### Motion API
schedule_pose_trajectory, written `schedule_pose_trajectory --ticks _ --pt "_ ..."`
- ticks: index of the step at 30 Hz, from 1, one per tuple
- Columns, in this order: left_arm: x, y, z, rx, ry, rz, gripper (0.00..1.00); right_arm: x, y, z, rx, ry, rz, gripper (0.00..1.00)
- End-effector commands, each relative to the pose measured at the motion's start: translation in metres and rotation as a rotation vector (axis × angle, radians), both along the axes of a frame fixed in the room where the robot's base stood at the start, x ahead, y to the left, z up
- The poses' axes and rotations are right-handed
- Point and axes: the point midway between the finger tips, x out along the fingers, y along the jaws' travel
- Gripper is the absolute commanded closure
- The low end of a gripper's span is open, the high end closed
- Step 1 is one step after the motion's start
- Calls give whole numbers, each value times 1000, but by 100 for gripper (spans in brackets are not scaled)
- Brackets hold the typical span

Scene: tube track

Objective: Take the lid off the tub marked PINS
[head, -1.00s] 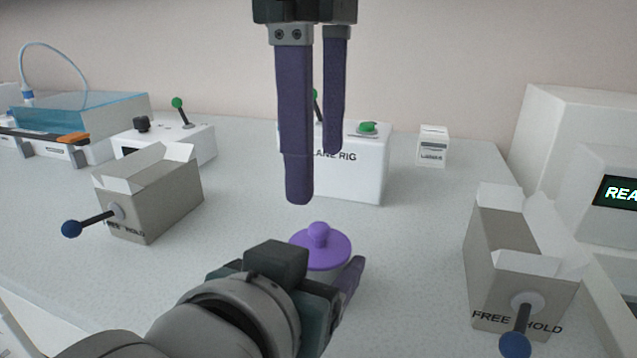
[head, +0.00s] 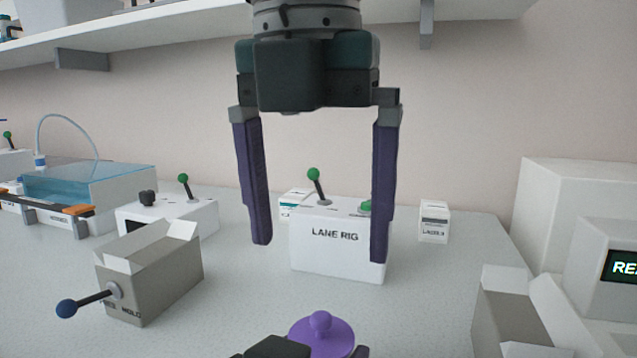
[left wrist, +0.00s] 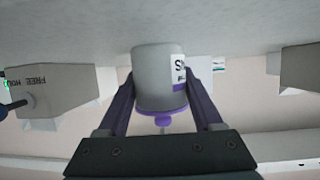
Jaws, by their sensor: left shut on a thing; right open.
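The tub (left wrist: 155,62) is a pale cylinder with a purple knobbed lid (head: 321,336) on it. In the left wrist view it appears upside down, its label turned to the right edge and only partly readable. My left gripper (left wrist: 158,84) is shut on the tub, a finger on either side near the lid. In the head view this gripper is mostly cut off by the bottom edge, and the tub's body is hidden below the lid. My right gripper (head: 320,250) is open and empty, pointing down, above and beyond the lid, fingers spread left and right.
The white LANE RIG box (head: 338,248) with a green-knobbed lever stands behind the lid. A grey FREE HOLD box (head: 150,275) is at left, another grey open box (head: 505,325) at right. A small white carton (head: 434,222) stands at the back. A shelf (head: 200,35) runs above.

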Motion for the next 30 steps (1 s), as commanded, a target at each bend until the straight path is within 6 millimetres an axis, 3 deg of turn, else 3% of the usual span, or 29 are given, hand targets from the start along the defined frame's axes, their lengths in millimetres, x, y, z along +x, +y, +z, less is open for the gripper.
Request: schedule_pose_trajectory --ticks 6,13,18,26,30 --pt "0 0 0 0 0 0 100 5 -3 -46 -1 4 -5 0" --pt "0 0 0 0 1 0 100 9 -3 -81 -1 2 -4 0" --pt "0 0 0 0 0 0 100 11 -3 -92 1 1 -5 0" --pt "0 0 0 0 0 0 100 11 -4 -94 0 0 -4 0" --pt "0 0 0 0 1 0 100 11 -4 -93 1 1 -4 12"
